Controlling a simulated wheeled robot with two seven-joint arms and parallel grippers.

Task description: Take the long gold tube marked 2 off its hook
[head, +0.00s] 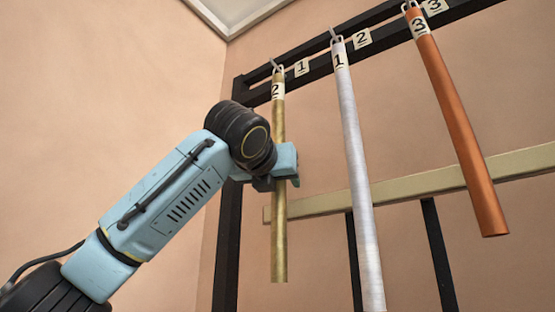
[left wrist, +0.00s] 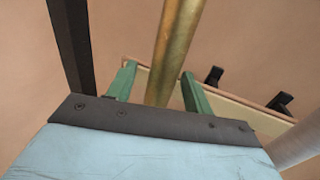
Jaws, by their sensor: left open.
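The long gold tube marked 2 (head: 279,230) hangs upright from the leftmost hook (head: 275,64), beside the rack label 1. My left gripper (head: 288,176) is at the tube's middle, well below the hook. In the left wrist view the gold tube (left wrist: 170,50) passes between the two green fingers of the open gripper (left wrist: 158,78). A gap shows beside the left finger; contact at the right finger is unclear. The fingers are partly hidden behind the tube and wrist in the head view. My right gripper is not in view.
A silver tube marked 1 (head: 357,170) hangs close to the right, by label 2. A copper tube marked 3 (head: 462,135) hangs farther right. A black rack frame (head: 228,240) stands left of the gold tube, and a pale horizontal bar (head: 420,187) runs behind the tubes.

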